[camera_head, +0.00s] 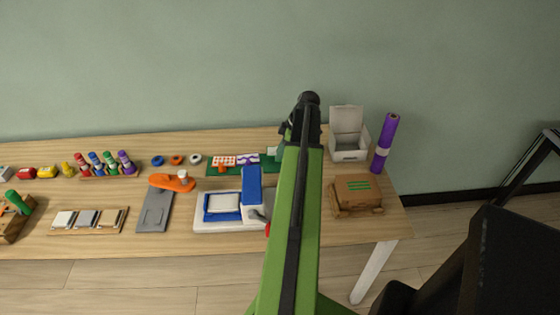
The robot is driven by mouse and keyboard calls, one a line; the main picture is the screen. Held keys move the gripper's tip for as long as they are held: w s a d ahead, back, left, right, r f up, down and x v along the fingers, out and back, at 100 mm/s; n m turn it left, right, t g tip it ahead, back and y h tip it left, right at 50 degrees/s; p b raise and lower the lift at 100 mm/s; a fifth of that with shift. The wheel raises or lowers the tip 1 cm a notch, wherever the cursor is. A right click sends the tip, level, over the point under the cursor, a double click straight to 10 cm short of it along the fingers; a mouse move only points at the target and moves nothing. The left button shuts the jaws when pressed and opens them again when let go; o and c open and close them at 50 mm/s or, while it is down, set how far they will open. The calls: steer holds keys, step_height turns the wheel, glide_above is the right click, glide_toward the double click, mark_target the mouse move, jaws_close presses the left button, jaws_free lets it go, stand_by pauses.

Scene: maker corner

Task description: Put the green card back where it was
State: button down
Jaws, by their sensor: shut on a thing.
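My gripper (285,132) is at the end of my raised green arm, over the back of the table. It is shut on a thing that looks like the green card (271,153). The arm hides its fingertips and most of the card. The card's visible edge shows just left of the arm, by the right end of a dark green mat (214,172). A white card with red marks (223,160) and a purple and white card (248,159) lie on the mat. The arm covers the mat's right end.
A white open box (348,143), a purple roll (386,143) and a wooden box with green stripes (357,193) stand right of my arm. A blue and white machine (223,207) is in front of the mat. Rings, an orange tool (172,182) and several coloured bottles are left.

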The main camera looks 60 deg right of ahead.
step_height(320, 180, down, 4)
steer(key=b, duration=0.2)
steer(key=shift+r+b, duration=0.15)
steer(key=shift+b, duration=0.15)
steer(key=shift+r, duration=0.2)
steer(key=shift+f, duration=0.15)
steer(key=c, duration=1.3)
jaws_free()
steer(key=shift+r+p, duration=0.5)
steer(key=shift+p, duration=0.05)
steer(key=p+v, duration=1)
steer(key=v, duration=0.1)
steer(key=shift+s+d+r, duration=0.1)
steer(key=shift+r, duration=0.05)
